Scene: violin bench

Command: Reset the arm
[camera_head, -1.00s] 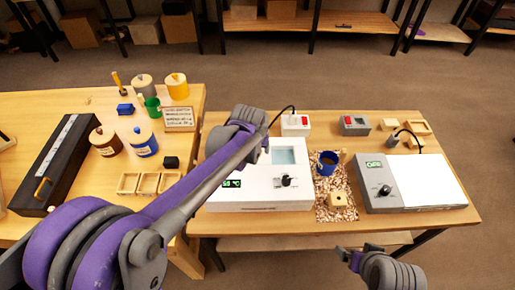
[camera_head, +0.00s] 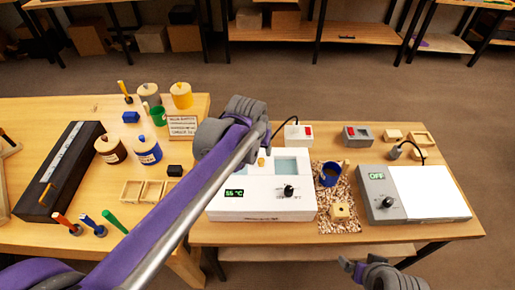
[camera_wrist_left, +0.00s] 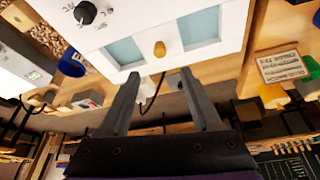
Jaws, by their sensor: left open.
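My left arm (camera_head: 185,205) comes in from the lower left in the head view, and its wrist (camera_head: 235,125) is over the back left of the white water-bath unit (camera_head: 260,207). The wrist hides the gripper there. In the left wrist view my left gripper (camera_wrist_left: 160,76) is open, with nothing between its two dark fingers. The white unit (camera_wrist_left: 165,50) lies beyond the fingertips, with two blue windows and a tan knob (camera_wrist_left: 160,48) between them. My right gripper (camera_head: 352,268) is off the table's front edge at the lower right; its jaws are too small to read.
Under my left forearm, the left table (camera_head: 90,185) holds jars, small wooden trays (camera_head: 153,190), and red, blue and green-handled tools (camera_head: 92,226).

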